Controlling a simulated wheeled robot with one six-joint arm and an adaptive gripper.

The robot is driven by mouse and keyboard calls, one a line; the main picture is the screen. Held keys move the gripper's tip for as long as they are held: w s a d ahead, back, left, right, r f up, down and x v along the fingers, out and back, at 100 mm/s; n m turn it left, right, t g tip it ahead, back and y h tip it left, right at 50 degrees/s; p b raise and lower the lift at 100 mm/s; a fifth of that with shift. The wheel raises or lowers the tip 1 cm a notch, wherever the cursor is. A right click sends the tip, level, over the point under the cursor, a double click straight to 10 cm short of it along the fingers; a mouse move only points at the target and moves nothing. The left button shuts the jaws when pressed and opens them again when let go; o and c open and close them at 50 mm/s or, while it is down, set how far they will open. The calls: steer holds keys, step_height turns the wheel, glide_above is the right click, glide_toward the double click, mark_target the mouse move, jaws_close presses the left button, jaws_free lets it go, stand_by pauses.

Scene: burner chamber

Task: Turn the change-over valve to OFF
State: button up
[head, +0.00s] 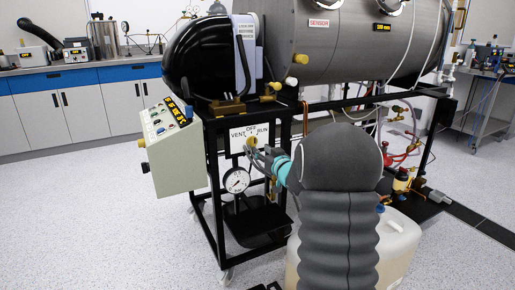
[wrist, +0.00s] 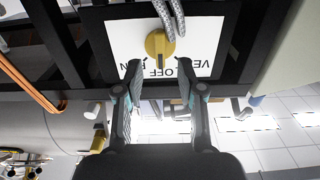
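The change-over valve is a yellow knob (head: 251,141) on a white plate (head: 239,134) lettered VENT, OFF and RUN, on the black frame. In the wrist view the plate appears upside down, with the knob (wrist: 158,46) in its middle and OFF just below it. The knob's ridge looks roughly in line with OFF; I cannot tell which end is its pointer. My gripper (wrist: 158,66) is open, its fingers apart and empty, with the knob framed just beyond the tips. In the head view my gripper (head: 262,156) is just below and right of the knob; my arm hides part of the frame.
A round pressure gauge (head: 236,180) hangs below the plate. A sloped control box (head: 174,150) stands left of it. Grey braided hoses (wrist: 172,18) pass close to the knob. A whitish container (head: 397,245) stands right of my arm. The floor at left is clear.

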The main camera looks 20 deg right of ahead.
steer(key=s, duration=0.7)
steer(key=shift+d, duration=0.1)
steer(key=s+d+f+m+g+h, duration=0.25)
steer(key=d+f+g+h, duration=0.2)
steer(key=f, duration=0.45)
steer(key=s+f+g, duration=0.4)
steer(key=s+g, duration=0.1)
steer(key=s, duration=0.3)
steer(key=s+a+r+g+y, duration=0.1)
steer(key=s+a+r, duration=0.2)
steer(key=s+a, duration=0.5)
steer(key=s+a+r+n+g+y, duration=0.1)
steer(key=s+a+r, duration=0.2)
steer(key=s+a, duration=0.6)
steer(key=s+a+r+n+g+y, duration=0.1)
steer(key=s+a+r+y, duration=0.1)
steer(key=s+a, duration=0.7)
steer(key=shift+s+a+r, duration=0.25)
steer(key=shift+a+r, duration=0.6)
